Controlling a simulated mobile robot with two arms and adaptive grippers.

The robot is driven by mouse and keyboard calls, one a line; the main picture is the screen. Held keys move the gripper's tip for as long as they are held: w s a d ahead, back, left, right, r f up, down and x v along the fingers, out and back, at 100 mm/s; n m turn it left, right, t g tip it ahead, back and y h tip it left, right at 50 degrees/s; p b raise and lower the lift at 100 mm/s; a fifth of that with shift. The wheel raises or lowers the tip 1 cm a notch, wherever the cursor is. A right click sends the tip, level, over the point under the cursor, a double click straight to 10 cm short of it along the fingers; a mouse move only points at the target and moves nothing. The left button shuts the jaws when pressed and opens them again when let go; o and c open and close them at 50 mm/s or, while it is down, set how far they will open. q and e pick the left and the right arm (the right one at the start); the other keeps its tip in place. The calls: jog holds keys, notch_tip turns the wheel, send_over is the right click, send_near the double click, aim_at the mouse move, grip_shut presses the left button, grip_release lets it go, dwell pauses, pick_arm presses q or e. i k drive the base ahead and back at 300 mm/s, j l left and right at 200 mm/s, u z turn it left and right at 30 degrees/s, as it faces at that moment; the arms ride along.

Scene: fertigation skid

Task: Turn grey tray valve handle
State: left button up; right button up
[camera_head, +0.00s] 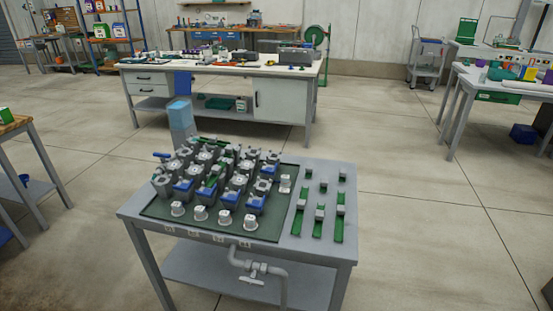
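A grey metal skid table (325,246) stands in front of me. Its top carries a dark green tray area (152,211) with several grey and blue valve-like units. A light grey pipe (272,268) comes down at the table's front side and bends toward the floor. A pale grey valve handle (251,279) sits on this pipe, below the tabletop edge and in front of the lower shelf. It looks roughly level, slanting slightly; its exact turn is too small to tell. Neither of my grippers is in view, and nothing touches the handle.
Several white knobs (224,216) line the tray's front edge. Green strips with grey blocks (319,213) lie on the right of the tabletop. A white workbench (280,98) stands behind, with other tables left and right. Open floor lies around the skid table.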

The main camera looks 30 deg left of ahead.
aim_at(252, 281)
jog(key=k+j+u, duration=0.1)
jog(key=u, duration=0.85)
